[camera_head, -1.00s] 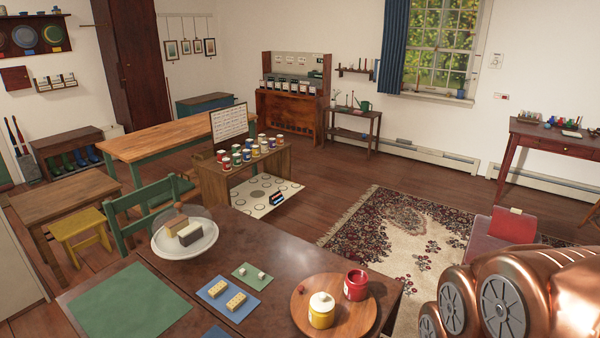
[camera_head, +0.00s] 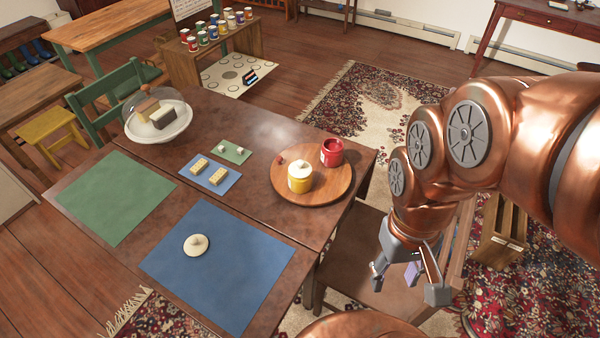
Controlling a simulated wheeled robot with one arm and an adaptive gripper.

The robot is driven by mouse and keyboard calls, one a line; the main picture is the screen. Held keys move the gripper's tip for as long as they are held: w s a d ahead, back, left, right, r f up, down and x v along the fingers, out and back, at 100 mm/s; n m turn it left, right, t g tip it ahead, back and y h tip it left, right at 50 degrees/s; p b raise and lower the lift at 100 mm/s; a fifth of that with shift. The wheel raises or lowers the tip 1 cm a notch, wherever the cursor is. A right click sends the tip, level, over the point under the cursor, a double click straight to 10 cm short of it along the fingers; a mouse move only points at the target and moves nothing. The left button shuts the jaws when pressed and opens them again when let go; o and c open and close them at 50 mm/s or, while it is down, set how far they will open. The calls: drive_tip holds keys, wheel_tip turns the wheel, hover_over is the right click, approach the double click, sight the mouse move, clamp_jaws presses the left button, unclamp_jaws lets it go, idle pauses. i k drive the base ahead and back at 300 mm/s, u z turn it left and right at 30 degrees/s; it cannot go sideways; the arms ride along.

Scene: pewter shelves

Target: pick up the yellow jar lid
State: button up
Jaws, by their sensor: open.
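A yellow jar (camera_head: 299,184) stands upright on a round wooden tray (camera_head: 330,194) at the right end of the dark table. Another cream, knobbed lid (camera_head: 196,245) lies flat on the blue mat (camera_head: 222,290) near the table's front. My gripper (camera_head: 407,285) hangs off the right side of the table, above the chair area. It is open, with its fingers apart, and is away from both lids.
An open red jar (camera_head: 332,152) stands beside the yellow jar, with a small red piece (camera_head: 280,160) on the tray. A cake stand with a clear dome (camera_head: 157,118), small mats with blocks (camera_head: 210,173) and a bare green mat (camera_head: 115,197) share the table.

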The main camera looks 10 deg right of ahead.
sight(299, 168)
drive_tip(key=z, duration=0.4)
drive_tip(key=k, duration=0.9)
drive_tip(key=u, duration=1.2)
drive_tip(key=i, duration=0.45)
drive_tip(key=z, duration=0.05)
